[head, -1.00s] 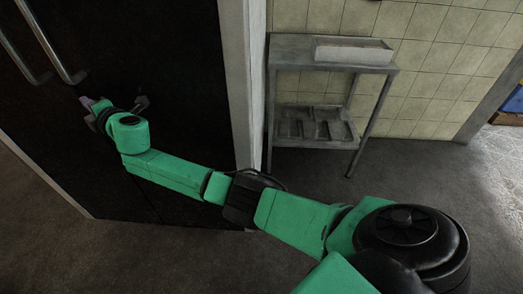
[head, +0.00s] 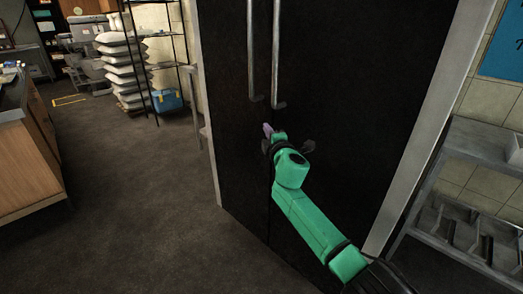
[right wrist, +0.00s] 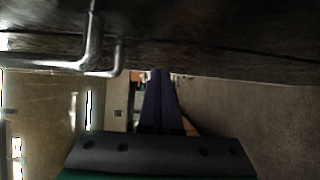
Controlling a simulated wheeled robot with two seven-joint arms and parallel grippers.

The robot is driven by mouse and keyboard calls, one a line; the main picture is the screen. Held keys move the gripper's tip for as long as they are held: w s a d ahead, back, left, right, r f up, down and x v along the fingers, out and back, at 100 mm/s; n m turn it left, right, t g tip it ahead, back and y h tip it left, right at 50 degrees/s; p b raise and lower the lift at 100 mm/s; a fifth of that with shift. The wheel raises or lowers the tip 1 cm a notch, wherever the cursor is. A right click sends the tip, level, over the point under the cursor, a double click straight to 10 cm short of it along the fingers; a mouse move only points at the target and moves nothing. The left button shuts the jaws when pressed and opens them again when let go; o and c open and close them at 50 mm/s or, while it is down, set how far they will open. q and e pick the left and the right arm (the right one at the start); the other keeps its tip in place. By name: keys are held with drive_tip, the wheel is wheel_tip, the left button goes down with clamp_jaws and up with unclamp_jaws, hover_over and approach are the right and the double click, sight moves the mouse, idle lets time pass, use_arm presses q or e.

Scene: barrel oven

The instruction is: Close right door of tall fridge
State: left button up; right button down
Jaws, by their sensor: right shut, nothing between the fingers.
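The tall fridge has two dark doors with silver frame edges in the head view. The right door (head: 345,90) looks flush with the left door (head: 228,90), with a thin seam between them. The right door's handle (head: 276,55) and the left door's handle (head: 250,55) are vertical metal bars side by side. My right gripper (head: 267,130) is shut and empty, just below the handles' lower ends, close to the doors near the seam. In the right wrist view, the shut purple fingers (right wrist: 160,95) lie along the door face (right wrist: 220,45); contact is unclear. My left gripper is not in view.
A metal side table (head: 480,150) stands right of the fridge. A wooden counter (head: 30,150) is at the left. Stacked white sacks (head: 122,65) and a blue box (head: 167,100) stand at the back. The floor between counter and fridge is clear.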

drive_tip(key=s+p, duration=0.4)
drive_tip(key=s, duration=0.6)
drive_tip(key=s+d+f+m+g+h+p, duration=0.1)
drive_tip(key=d+f+m+g+p, duration=0.2)
drive_tip(key=f, duration=0.6)
drive_tip(key=d+f+m+g+h, duration=0.1)
drive_tip(key=d+f+m, duration=0.1)
drive_tip(key=d+f, duration=0.5)
drive_tip(key=s+d+f+m+g+h+p, duration=0.1)
drive_tip(key=s+d+f+m+g+p, duration=0.15)
drive_tip(key=s+f, duration=0.55)
drive_tip(key=s+d+f+m+g+h+p, duration=0.1)
drive_tip(key=s+d+f+m+g, duration=0.3)
drive_tip(key=f, duration=0.9)
drive_tip(key=s+d+f+m+g+p, duration=0.1)
drive_tip(key=s+d+f+m+g, duration=0.1)
drive_tip(key=s, duration=1.1)
drive_tip(key=s+d+f+m+g+p, duration=0.1)
drive_tip(key=s+d+f+m+g, duration=0.1)
drive_tip(key=s+f, duration=0.5)
drive_tip(key=s+d+f+m+g+h+p, duration=0.1)
drive_tip(key=s+d+f, duration=0.4)
drive_tip(key=s, duration=1.5)
drive_tip(key=shift+d+f+m+g+p, duration=0.2)
drive_tip(key=shift+d+m+g+p, duration=0.3)
drive_tip(key=shift+m, duration=0.75)
